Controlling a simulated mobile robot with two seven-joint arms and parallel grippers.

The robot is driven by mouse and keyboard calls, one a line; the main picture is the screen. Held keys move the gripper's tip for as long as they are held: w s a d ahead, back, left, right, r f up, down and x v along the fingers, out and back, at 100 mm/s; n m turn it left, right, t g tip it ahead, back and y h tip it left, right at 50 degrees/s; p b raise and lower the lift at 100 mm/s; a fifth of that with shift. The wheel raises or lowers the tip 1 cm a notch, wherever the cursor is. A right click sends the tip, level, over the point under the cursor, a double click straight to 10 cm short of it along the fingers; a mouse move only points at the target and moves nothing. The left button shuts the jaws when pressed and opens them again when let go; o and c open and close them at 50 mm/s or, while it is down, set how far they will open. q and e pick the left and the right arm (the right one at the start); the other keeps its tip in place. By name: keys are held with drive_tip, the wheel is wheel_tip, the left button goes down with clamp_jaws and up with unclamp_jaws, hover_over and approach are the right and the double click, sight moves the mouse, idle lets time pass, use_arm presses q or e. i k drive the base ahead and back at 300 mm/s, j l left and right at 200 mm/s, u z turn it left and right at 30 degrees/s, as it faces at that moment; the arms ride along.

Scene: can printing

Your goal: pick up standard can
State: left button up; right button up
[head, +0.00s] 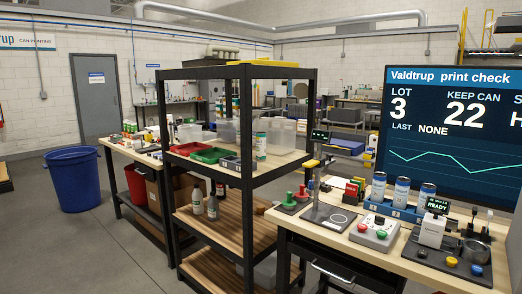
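Another can-like cylinder with a green and white label (260,148) stands on the upper shelf of the black rack. The labels are too small to tell which one is the standard can. Neither of my grippers is in view.
A large screen (450,130) stands behind. The shelf rack (247,180) stands left of the bench. Floor is open around the blue bin (75,180).

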sight(260, 138)
drive_tip(key=i+z, duration=0.1)
drive_tip(key=z, duration=0.55)
drive_tip(key=i+j+z, duration=0.25)
drive_tip(key=j+z, duration=0.25)
drive_tip(key=i+j+z, duration=0.1)
drive_tip(key=j+z, duration=0.15)
drive_tip(key=j, duration=0.2)
drive_tip(key=i+j+z, duration=0.1)
drive_tip(key=j, duration=0.4)
drive_tip(key=i+j+z, duration=0.1)
drive_tip(key=j, duration=0.45)
drive_tip(key=i+j+z, duration=0.1)
drive_tip(key=j, duration=0.4)
drive_tip(key=i+j+z, duration=0.15)
drive_tip(key=j, duration=0.4)
